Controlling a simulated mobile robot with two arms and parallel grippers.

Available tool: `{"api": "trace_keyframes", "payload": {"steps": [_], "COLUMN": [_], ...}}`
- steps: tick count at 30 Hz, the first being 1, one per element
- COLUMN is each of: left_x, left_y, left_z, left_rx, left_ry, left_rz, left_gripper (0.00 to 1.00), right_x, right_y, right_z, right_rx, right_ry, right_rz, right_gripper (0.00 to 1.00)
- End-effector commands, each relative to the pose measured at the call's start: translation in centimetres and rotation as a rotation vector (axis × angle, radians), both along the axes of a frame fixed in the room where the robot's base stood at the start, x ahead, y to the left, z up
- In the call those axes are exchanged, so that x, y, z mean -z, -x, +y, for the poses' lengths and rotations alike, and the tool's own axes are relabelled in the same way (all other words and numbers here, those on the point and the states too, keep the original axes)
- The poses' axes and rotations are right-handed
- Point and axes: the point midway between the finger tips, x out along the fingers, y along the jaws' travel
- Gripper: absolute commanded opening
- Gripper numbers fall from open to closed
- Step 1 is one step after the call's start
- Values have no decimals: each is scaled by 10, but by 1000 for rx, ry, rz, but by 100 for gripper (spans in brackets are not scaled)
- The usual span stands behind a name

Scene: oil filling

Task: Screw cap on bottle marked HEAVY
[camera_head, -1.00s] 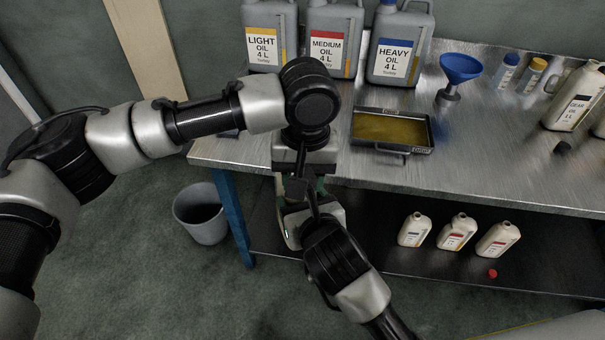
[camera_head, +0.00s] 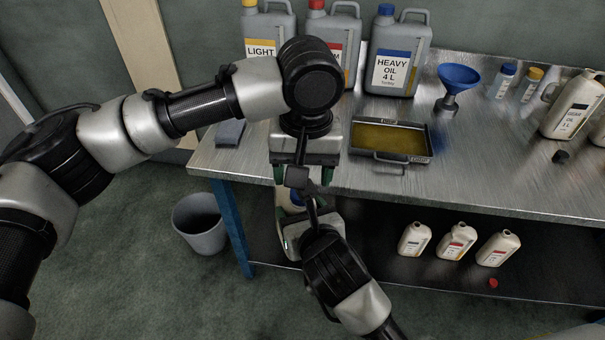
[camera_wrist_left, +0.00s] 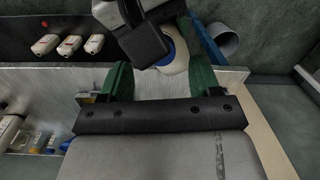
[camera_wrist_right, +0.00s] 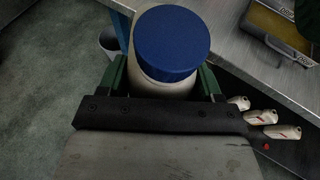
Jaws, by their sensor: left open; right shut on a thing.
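My right gripper (camera_wrist_right: 162,80) is shut on a pale bottle (camera_wrist_right: 150,83) with a blue cap (camera_wrist_right: 171,42) on its top. The bottle's label is hidden. In the left wrist view the blue cap (camera_wrist_left: 168,52) shows beyond the open fingers, partly covered by my right gripper.
The metal bench (camera_head: 500,150) carries large oil cans, including the HEAVY one (camera_head: 395,62), a tray of oil (camera_head: 435,148), a blue funnel (camera_head: 459,77) and small bottles. Three pale bottles (camera_head: 458,241) and a red cap (camera_head: 492,283) are on the lower shelf. A bin (camera_head: 200,225) stands left.

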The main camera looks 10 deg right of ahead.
Motion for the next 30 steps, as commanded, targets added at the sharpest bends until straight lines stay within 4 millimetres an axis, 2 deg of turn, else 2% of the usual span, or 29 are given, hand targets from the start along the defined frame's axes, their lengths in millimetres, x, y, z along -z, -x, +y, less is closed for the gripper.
{"api": "trace_keyframes", "payload": {"steps": [5,12,15,25,30], "left_x": [-5,-58,-72,-74,-65], "left_y": [-1,-4,-4,-3,-3], "left_z": [0,-2,-2,-2,-1], "left_rx": [-10,-122,-151,-159,-158], "left_ry": [1,14,15,16,15], "left_rz": [-2,-10,-9,-6,-7], "left_gripper": [68,68,68,68,68], "right_x": [-2,-2,-2,-2,-2], "right_y": [0,0,0,0,0], "right_z": [0,0,0,0,0], "right_rx": [-1,-1,-1,-1,-1], "right_ry": [-2,-2,-2,-2,-2], "right_rz": [-6,-6,-6,-6,-6], "right_gripper": [0,0,0,0,0]}}
